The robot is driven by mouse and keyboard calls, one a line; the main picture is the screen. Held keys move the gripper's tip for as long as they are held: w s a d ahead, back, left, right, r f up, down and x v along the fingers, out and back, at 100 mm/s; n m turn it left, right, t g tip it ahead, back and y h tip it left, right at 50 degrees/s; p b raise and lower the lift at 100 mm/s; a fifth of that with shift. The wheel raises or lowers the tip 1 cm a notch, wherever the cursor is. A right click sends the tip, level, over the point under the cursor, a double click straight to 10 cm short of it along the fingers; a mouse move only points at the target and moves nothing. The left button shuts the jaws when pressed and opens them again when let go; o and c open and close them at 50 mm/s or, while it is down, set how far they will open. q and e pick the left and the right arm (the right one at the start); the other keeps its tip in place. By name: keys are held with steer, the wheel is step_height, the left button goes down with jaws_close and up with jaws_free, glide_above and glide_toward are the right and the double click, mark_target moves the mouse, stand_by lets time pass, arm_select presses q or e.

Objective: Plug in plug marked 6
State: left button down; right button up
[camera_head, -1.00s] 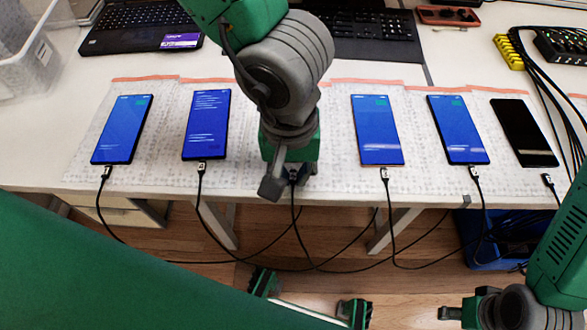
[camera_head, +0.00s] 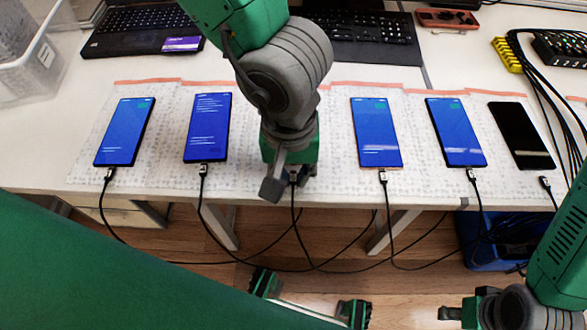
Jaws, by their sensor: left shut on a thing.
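Black plugs with small pale labels lie along the table's front edge; the label digits are too small to read. The far-right plug (camera_head: 545,182) lies just in front of a dark-screened phone (camera_head: 521,135), apart from it. My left gripper (camera_head: 283,184) is in the middle, pointing down at the table edge, shut on a black plug (camera_head: 293,178) with a cable hanging below. My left arm hides what lies behind that plug. My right gripper (camera_head: 458,312) is low at the right, away from the table; its jaw opening is unclear.
Several phones with lit blue screens, such as one at the far left (camera_head: 125,132), lie on pale patterned mats with plugs at their lower ends. A laptop (camera_head: 140,28), keyboard (camera_head: 362,40) and clear bin (camera_head: 40,55) stand behind. A yellow-ended cable bundle (camera_head: 508,54) is at right.

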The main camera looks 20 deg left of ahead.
arm_select(q)
steer(key=shift+w+a+p, duration=0.1)
steer(key=shift+w+p, duration=0.2)
steer(key=shift+p, duration=0.8)
stand_by(1.2)
steer(key=shift+w+p, duration=0.15)
steer(key=shift+p, duration=1.45)
stand_by(2.8)
steer(key=c, duration=1.5)
jaws_free()
steer(key=shift+s+r+p, duration=0.25)
steer(key=shift+r+p, duration=1)
steer(key=shift+p, duration=0.35)
steer(key=shift+s+r+p, duration=0.25)
steer(key=shift+r+p, duration=1)
steer(key=shift+p, duration=0.3)
